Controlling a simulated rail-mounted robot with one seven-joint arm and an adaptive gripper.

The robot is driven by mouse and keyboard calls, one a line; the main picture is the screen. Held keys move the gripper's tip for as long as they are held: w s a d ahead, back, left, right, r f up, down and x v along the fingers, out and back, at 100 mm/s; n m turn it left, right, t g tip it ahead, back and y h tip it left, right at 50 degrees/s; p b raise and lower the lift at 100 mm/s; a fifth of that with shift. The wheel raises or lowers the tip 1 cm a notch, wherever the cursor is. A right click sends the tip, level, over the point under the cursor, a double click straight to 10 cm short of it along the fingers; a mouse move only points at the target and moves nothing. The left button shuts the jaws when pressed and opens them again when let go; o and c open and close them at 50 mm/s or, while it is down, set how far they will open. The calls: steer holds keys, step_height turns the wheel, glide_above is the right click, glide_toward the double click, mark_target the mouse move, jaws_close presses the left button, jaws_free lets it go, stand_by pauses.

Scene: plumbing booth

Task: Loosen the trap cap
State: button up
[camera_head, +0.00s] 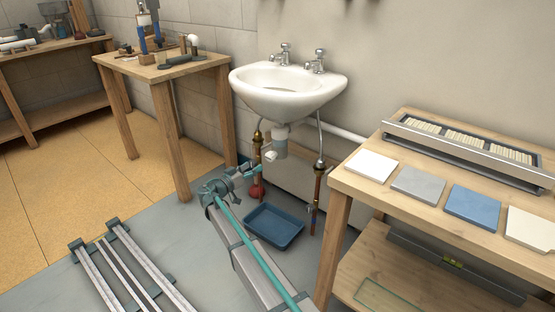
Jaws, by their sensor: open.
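The grey trap (281,138) hangs under the white sink (288,90). A small pale piece (271,155) shows at its lower left. I cannot tell for sure whether this is the trap cap. My gripper (256,170) is open and points right toward the space below the trap. It looks close to the left supply pipe, and I cannot tell whether it touches anything. Its fingers are small and partly unclear in this view. A blue tray (274,226) lies on the floor below and to the right of my gripper.
Copper supply pipes stand left (257,148) and right (317,187) of the trap. A red round part (257,192) is low by the left one. A wooden bench with tiles (431,210) stands at right, another wooden table (165,70) at left. Rails lie on the floor.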

mark_target(268, 158)
steer(key=b+x, duration=0.1)
steer(key=x, duration=0.2)
steer(key=b+x, duration=0.1)
steer(key=x, duration=0.2)
steer(key=b+x, duration=0.1)
steer(key=x, duration=0.2)
steer(key=shift+w+d+f, duration=0.15)
steer(key=shift+w+f, duration=0.15)
steer(key=shift+w+d+r, duration=0.1)
steer(key=shift+w+d, duration=0.25)
steer(key=shift+w, duration=0.05)
steer(key=c, duration=1.1)
